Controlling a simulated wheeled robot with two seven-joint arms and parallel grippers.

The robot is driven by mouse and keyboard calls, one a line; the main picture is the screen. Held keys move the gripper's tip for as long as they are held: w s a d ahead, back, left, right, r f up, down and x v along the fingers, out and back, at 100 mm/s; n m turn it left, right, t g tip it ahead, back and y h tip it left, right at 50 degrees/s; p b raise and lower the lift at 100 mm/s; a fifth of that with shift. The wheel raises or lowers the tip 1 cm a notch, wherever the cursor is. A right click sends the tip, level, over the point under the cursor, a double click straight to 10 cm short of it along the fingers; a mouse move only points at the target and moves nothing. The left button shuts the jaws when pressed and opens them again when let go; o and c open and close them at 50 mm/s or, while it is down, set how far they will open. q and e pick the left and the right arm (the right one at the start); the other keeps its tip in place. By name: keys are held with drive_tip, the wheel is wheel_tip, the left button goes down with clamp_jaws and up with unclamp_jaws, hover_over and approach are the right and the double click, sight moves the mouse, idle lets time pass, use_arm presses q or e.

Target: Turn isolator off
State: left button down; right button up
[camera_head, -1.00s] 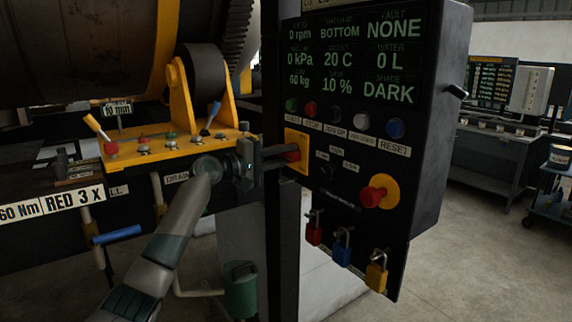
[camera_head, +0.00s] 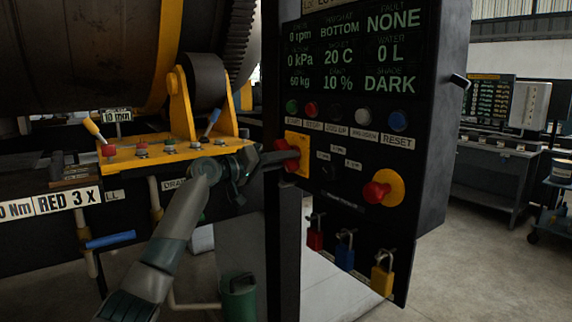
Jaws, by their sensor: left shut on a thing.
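The isolator is a red rotary handle (camera_head: 291,165) on a yellow plate (camera_head: 303,150), at the left edge of the black control panel (camera_head: 340,200). My left gripper (camera_head: 282,158) reaches in from the left and is shut on the red handle. Its fingers and wrist now sit tilted, and they partly cover the handle. The exact angle of the handle is hard to tell. My right gripper does not show.
A red emergency button (camera_head: 375,192) on a yellow disc sits to the right on the panel. Red, blue and yellow padlocks (camera_head: 382,280) hang below. A yellow valve bench (camera_head: 150,157) with levers stands left, under a large drum (camera_head: 75,50). Open floor lies at right.

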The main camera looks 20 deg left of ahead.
use_arm(q)
drive_tip(key=shift+f, duration=0.2)
idle(0.3)
drive_tip(key=c, duration=1.7)
unclamp_jaws()
drive_tip(key=shift+o, duration=0.6)
drive_tip(key=shift+r, duration=0.1)
